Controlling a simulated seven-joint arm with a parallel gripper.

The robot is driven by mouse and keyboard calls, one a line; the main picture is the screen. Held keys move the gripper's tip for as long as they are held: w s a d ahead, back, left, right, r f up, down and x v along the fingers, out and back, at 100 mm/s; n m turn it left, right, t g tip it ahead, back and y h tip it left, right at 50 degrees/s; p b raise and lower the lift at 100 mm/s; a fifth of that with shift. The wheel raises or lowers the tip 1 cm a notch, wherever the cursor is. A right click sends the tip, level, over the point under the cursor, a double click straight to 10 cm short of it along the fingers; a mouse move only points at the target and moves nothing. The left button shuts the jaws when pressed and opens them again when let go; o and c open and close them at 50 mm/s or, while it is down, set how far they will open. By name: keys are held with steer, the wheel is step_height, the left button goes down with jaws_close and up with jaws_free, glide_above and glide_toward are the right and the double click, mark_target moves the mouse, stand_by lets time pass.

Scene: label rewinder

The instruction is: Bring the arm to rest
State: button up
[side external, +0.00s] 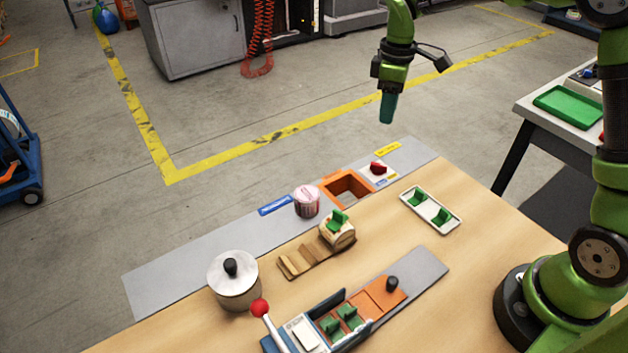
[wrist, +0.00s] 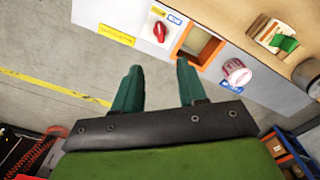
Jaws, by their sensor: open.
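My gripper (side external: 387,108) is raised in the air beyond the far edge of the table, above the concrete floor. It points downward in the side external view. In the wrist view its two green fingers (wrist: 157,88) are apart with nothing between them, so it is open and empty. My gripper touches nothing on the table (side external: 474,218).
On the table stand an orange square frame (side external: 327,188), a red knob (side external: 378,168), a pink-white roll (side external: 307,202), a wooden rack (side external: 296,263), a lidded pot (side external: 236,285), a tray with green pieces (side external: 448,226) and a red-knobbed lever (side external: 260,308). The air around my gripper is clear.

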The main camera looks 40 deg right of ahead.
steer(key=shift+r, duration=0.9)
steer(key=s+a+r+m+t, duration=0.1)
steer(key=s+r+m+t, duration=0.1)
steer(key=s, duration=0.5)
steer(key=s+a+r+m+t+y, duration=0.1)
steer(key=s+a+r+m+t, duration=0.1)
steer(key=s+m, duration=0.3)
steer(key=s+a+r+m+t+y, duration=0.1)
steer(key=s+a+r+m+t, duration=0.1)
steer(key=s, duration=0.7)
steer(key=shift+s+r+m+t, duration=0.15)
steer(key=shift+r+m+t, duration=0.35)
steer(key=shift+m, duration=0.6)
